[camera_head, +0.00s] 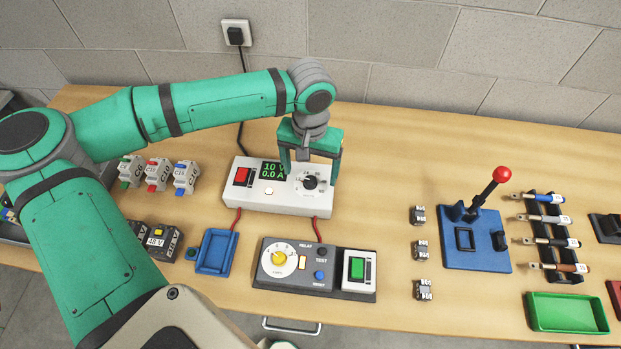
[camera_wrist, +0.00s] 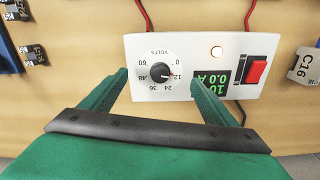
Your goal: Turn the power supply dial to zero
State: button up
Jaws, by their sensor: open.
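The white power supply (camera_head: 275,203) stands at the back of the bench. Its display (camera_head: 274,171) reads 10 V and 0.0 A. Its black dial (camera_head: 310,182) also shows in the wrist view (camera_wrist: 160,73), with a volts scale from 0 to 60 around it. The red pointer mark on the dial is close to 12. My gripper (camera_head: 311,172) is open above the right part of the supply. In the wrist view its two fingers (camera_wrist: 158,78) stand on either side of the dial, with gaps between. I cannot tell how far the fingertips are above the panel.
The supply also has a red switch (camera_head: 242,176) and a white round lamp (camera_head: 269,191). Two red leads run from its front. A relay tester (camera_head: 317,270) and a blue tray (camera_head: 213,252) lie in front. Breakers (camera_head: 158,174) stand left. A blue lever base (camera_head: 476,241) is right.

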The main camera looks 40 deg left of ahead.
jog(key=shift+w+m, duration=0.1)
jog(key=shift+m, duration=0.9)
jog(key=shift+s+m, duration=0.2)
jog(key=shift+m, duration=0.1)
jog(key=shift+w+d+f, duration=0.1)
jog(key=shift+w+f, duration=0.05)
jog(key=shift+f, duration=0.85)
jog(key=c, duration=1.8)
